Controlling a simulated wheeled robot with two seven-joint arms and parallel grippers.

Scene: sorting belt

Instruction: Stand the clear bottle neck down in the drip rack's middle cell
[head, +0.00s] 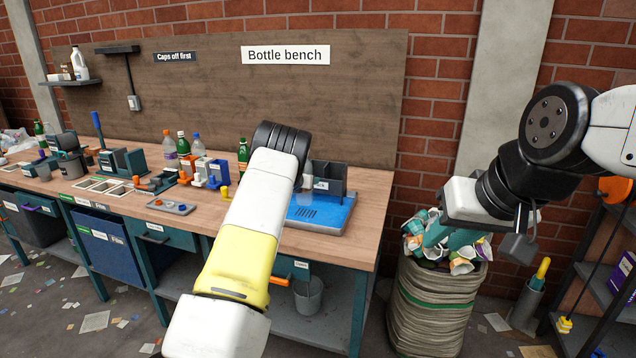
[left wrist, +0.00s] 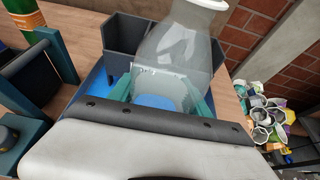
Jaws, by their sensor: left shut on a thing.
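The clear bottle (left wrist: 178,50) is between the teal fingers of my left gripper (left wrist: 160,90), which is shut on it. Its ringed neck is at the top edge of the left wrist view, and the body tilts there. In the head view my left arm hides most of the gripper; part of the bottle (head: 307,180) shows just right of the arm. The grey drip rack (head: 331,178) stands on a blue tray (head: 322,222); its cells (left wrist: 124,36) show behind the bottle, which hides the middle. My right gripper (head: 452,238) hangs open and empty before the waste sack.
The sack (head: 435,305) of crumpled cups stands off the bench's right end. Green bottles (head: 243,152) and small fixtures (head: 206,172) stand left of my left arm. A small tray (head: 171,207) lies near the front edge. A dark shelf unit (head: 605,275) is far right.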

